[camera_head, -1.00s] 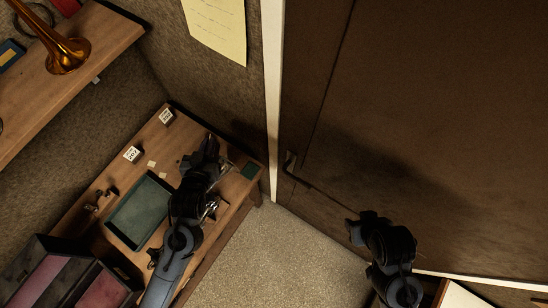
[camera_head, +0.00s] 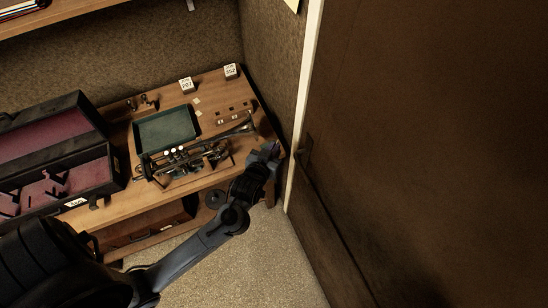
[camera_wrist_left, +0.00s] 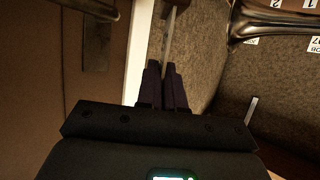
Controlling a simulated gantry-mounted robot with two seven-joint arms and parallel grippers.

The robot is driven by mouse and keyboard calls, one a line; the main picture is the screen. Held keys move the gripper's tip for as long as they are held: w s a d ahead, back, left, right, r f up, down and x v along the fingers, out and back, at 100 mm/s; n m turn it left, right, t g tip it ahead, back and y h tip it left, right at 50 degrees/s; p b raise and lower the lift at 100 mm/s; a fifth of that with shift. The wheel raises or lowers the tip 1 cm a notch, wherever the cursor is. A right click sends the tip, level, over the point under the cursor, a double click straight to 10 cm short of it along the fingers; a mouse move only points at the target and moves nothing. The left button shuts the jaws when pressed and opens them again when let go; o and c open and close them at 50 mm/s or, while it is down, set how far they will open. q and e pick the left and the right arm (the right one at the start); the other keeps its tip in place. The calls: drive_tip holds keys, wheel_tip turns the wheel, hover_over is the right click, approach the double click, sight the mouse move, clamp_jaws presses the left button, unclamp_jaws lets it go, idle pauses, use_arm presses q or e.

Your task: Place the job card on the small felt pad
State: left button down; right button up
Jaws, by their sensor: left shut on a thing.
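My left gripper (camera_head: 270,147) is over the right end of the wooden bench, near the door. In the left wrist view its dark fingers (camera_wrist_left: 163,85) are shut on a thin pale strip (camera_wrist_left: 169,36), which looks like the job card seen edge-on. It sticks out beyond the fingertips. In the head view I cannot make out the card. The small green felt pad is not visible now; the gripper covers that corner of the bench. My right gripper is not in view.
A dark trumpet (camera_head: 190,157) lies along the bench front, beside a green-lined tray (camera_head: 165,130). Numbered white blocks (camera_head: 186,86) stand at the back. An open case (camera_head: 50,150) with a reddish lining is at left. A brown door (camera_head: 420,130) closes off the right.

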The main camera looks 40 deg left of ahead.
use_arm(q)
drive_tip(key=shift+w+a+f+b, duration=0.1)
drive_tip(key=shift+a+f+b, duration=0.05)
drive_tip(key=shift+f, duration=0.3)
drive_tip(key=shift+w+a+f+b, duration=0.1)
drive_tip(key=shift+a+f+b, duration=0.05)
drive_tip(key=shift+f, duration=0.25)
drive_tip(key=shift+w+a+f+p, duration=0.2)
drive_tip(key=shift+w+a+f, duration=1.15)
drive_tip(key=shift+f, duration=0.45)
drive_tip(key=shift+w+a+f+p, duration=0.15)
drive_tip(key=shift+w+a+f, duration=1.15)
drive_tip(key=shift+f, duration=0.5)
drive_tip(key=shift+w+a+f+p, duration=0.2)
drive_tip(key=shift+w+a+f, duration=0.95)
drive_tip(key=shift+a+f, duration=0.5)
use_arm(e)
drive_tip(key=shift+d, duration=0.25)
use_arm(q)
drive_tip(key=shift+d+f, duration=0.15)
drive_tip(key=shift+f, duration=0.1)
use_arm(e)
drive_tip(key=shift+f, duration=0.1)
use_arm(q)
drive_tip(key=c, duration=1.7)
unclamp_jaws()
drive_tip(key=shift+f, duration=0.1)
drive_tip(key=o, duration=0.4)
